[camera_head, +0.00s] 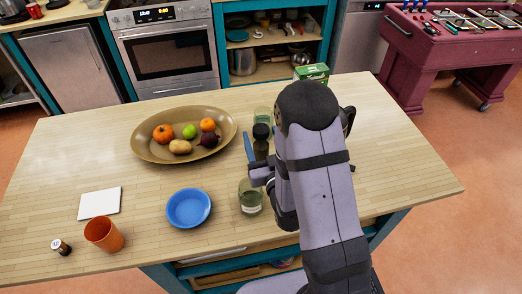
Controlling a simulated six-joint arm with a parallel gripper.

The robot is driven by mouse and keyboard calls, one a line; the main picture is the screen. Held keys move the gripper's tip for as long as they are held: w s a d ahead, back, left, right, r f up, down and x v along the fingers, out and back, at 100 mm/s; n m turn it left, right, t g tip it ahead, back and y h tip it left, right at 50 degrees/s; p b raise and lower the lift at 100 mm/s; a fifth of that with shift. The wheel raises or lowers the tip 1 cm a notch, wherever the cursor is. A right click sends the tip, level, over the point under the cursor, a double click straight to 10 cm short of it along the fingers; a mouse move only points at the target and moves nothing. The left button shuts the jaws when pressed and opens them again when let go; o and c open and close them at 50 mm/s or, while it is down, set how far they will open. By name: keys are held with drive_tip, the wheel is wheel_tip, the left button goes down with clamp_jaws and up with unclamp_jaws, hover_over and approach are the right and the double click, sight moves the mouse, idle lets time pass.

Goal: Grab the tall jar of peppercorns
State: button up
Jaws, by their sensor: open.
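A tall dark jar with a black lid (261,148), which looks like the peppercorn jar, stands upright on the wooden table (380,150). It is just left of my arm, and its lower part is partly hidden. My gripper (262,172) is low over the table, close to the near side of the jar. It is open, but its fingers are small and partly hidden by my arm. I cannot tell whether they touch the jar.
A greenish glass (250,203) stands just in front of my gripper. Another glass (263,115) and a blue item (248,148) are beside the jar. A fruit platter (145,148) and a blue bowl (188,209) lie left. A green box (312,73) is behind my arm.

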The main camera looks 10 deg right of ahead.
sight(259, 127)
drive_tip(key=shift+w+r+p, duration=0.15)
drive_tip(key=shift+w+p, duration=1)
drive_tip(key=shift+w, duration=1.45)
clamp_jaws()
